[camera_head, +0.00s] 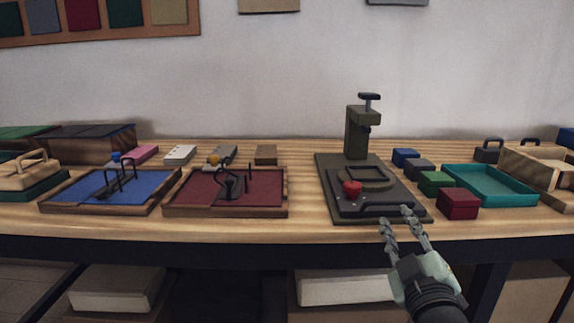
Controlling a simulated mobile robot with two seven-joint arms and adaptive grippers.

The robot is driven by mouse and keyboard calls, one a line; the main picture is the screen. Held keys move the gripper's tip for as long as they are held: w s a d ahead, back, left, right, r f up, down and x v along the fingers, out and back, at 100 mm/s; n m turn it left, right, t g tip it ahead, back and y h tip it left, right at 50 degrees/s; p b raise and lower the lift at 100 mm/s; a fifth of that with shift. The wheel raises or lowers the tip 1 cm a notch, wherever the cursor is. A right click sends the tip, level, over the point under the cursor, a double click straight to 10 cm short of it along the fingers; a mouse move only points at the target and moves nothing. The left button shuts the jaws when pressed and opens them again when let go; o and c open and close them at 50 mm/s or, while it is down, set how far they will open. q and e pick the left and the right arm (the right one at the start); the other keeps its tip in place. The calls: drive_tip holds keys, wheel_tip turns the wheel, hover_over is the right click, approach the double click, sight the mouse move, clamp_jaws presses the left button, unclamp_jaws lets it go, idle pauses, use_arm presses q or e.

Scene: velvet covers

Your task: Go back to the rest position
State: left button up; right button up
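My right gripper (397,224) is in front of the table's front edge at the lower right, fingers pointing up and away. Its two fingers are apart with nothing between them, so it is open. The fingertips overlap the front right corner of a dark press (356,138) in the picture; I cannot tell whether they touch it. The press has a flat base with a red knob (352,188) at its front. My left gripper is not in view.
On the wooden table (305,215) are a blue velvet tray (80,190), a dark red velvet tray (200,188), a teal tray (492,184) and several colored blocks, including a red one (458,203). A wooden box (545,170) stands at right. A narrow strip between red tray and press is bare.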

drive_tip(key=s+d+f+m+g+h, duration=0.1)
drive_tip(key=s+d+f+m+g, duration=0.2)
drive_tip(key=f, duration=0.5)
drive_tip(key=s+d+f+g+h, duration=0.1)
drive_tip(key=s+f+g, duration=0.25)
drive_tip(key=f, duration=0.45)
drive_tip(key=s+d+f+m+g, duration=0.2)
drive_tip(key=s+d+f+g, duration=0.15)
drive_tip(key=f, duration=0.35)
drive_tip(key=s+f+m+g, duration=0.1)
drive_tip(key=s+f+g, duration=0.2)
drive_tip(key=s+f, duration=0.45)
drive_tip(key=s+f+m+g, duration=0.1)
drive_tip(key=s+f+g, duration=0.3)
drive_tip(key=s, duration=0.6)
use_arm(q)
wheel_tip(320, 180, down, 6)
drive_tip(key=p, duration=0.2)
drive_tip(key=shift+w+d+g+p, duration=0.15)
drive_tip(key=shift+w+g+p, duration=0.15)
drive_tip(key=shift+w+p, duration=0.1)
use_arm(e)
wheel_tip(320, 180, down, 7)
drive_tip(key=w+y, duration=0.1)
drive_tip(key=shift+a+r, duration=0.15)
drive_tip(key=shift+a, duration=0.25)
